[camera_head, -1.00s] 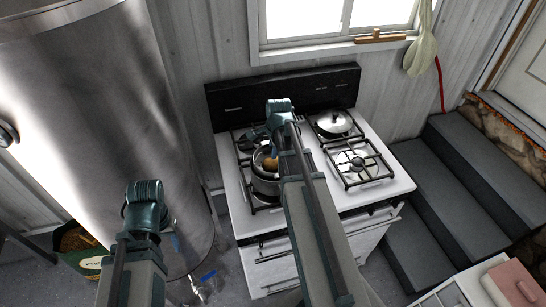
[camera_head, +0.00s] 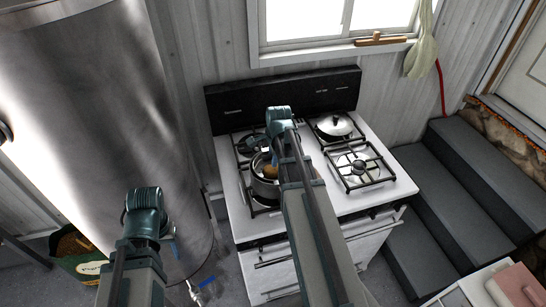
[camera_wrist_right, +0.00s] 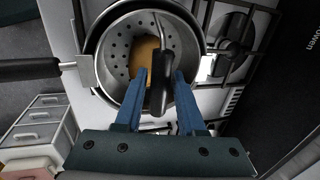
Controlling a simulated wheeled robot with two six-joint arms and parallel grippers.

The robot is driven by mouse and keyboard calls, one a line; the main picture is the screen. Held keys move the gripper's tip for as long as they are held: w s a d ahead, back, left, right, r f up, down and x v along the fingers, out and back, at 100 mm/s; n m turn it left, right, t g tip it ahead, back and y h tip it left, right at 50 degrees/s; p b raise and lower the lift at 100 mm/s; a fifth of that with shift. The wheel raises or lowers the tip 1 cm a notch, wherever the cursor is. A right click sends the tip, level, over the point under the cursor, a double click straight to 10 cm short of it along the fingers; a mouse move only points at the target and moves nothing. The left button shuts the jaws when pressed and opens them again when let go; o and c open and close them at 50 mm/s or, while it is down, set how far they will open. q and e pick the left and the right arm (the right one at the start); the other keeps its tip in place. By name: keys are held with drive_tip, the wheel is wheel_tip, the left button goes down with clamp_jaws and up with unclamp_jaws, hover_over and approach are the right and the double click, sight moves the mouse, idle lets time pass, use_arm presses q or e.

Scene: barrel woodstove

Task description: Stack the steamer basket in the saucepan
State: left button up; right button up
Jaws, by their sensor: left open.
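The saucepan (camera_wrist_right: 92,58) sits on the front left burner of the stove, its long dark handle pointing left in the right wrist view. The perforated metal steamer basket (camera_wrist_right: 121,48) is inside the saucepan's rim, with an orange-brown thing in it; I cannot tell whether it is fully seated. Both also show small in the head view, where my right arm partly hides the saucepan (camera_head: 264,188). My right gripper (camera_wrist_right: 161,72) has a blue finger on either side of the basket's black handle (camera_wrist_right: 161,93); whether they press on it is unclear. My left gripper (camera_head: 171,247) is open, beside the metal tank, away from the stove.
The white stove (camera_head: 345,205) has a lidded pan (camera_head: 334,125) at its back right and an empty front right burner (camera_head: 358,166). A large metal tank (camera_head: 100,110) stands left. Grey steps (camera_head: 445,210) rise on the right. A pink item (camera_head: 520,285) lies at the lower right.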

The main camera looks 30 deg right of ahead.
drive_tip(key=shift+o, duration=1)
drive_tip(key=shift+r, duration=0.1)
drive_tip(key=shift+r+p, duration=0.7)
drive_tip(key=shift+p, duration=0.1)
drive_tip(key=p+v, duration=1.1)
drive_tip(key=shift+r, duration=0.4)
drive_tip(key=shift+s+f, duration=0.1)
